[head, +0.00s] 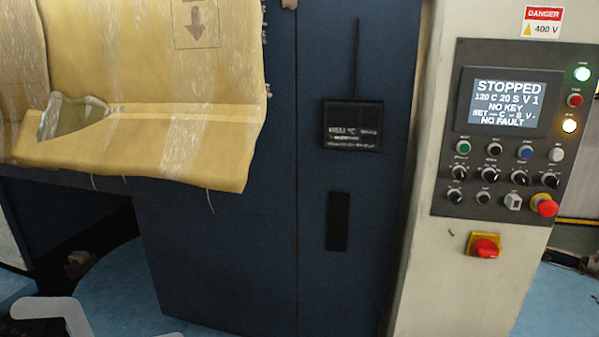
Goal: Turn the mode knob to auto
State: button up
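The control panel (448,125) is on the pale cabinet at the right. Several black rotary knobs with pale marks sit in its lower part, such as the left one (457,172), a middle one (519,177) and the right one (550,180). Their labels are too small to read, so I cannot tell which is the mode knob or where it points. The display (501,101) reads STOPPED, 120 C 20 S V 1, NO KEY and NO FAULT. My gripper is not clearly in view.
A red emergency button (545,205) sits beside the knobs. A red-and-yellow switch (485,247) is below the panel. A yellowish wrapped cover (190,130) juts out at the left of the dark blue cabinet (230,255). Clear blue floor (560,300) shows at lower right.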

aim_at(550, 181)
jog(key=z, duration=1.25)
